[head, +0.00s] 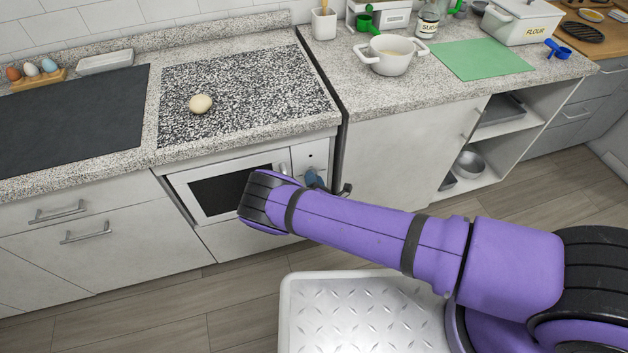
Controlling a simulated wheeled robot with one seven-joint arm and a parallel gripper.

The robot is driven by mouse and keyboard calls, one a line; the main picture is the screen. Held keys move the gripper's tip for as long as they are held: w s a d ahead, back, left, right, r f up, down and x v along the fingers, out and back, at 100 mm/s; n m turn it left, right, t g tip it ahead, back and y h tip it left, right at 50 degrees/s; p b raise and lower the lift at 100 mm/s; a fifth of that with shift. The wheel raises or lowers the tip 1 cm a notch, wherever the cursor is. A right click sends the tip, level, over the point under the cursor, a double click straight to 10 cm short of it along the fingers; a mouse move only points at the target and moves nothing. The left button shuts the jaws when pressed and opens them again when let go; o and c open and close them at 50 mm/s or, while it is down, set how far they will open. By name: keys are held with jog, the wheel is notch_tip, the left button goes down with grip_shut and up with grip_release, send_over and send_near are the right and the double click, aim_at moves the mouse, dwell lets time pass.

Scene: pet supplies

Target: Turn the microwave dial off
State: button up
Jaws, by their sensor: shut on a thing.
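The microwave (228,194) is built in under the speckled counter, with a dark window and a white control panel (309,158) at its right side. My purple arm reaches across in front of it from the right. My gripper (316,179) is at the lower part of the control panel, partly hidden behind my arm. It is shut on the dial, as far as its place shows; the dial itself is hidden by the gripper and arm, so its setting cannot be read.
On the counter lie a round dough-like ball (200,104), a white pot (390,54) and a green mat (469,60). An egg holder (36,76) stands at the far left. Drawers with bar handles are left of the microwave; open shelves with a metal bowl (469,164) are to the right.

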jog(key=shift+n, duration=1)
jog(key=shift+d, duration=0.1)
jog(key=o, duration=0.9)
jog(key=shift+s, duration=0.1)
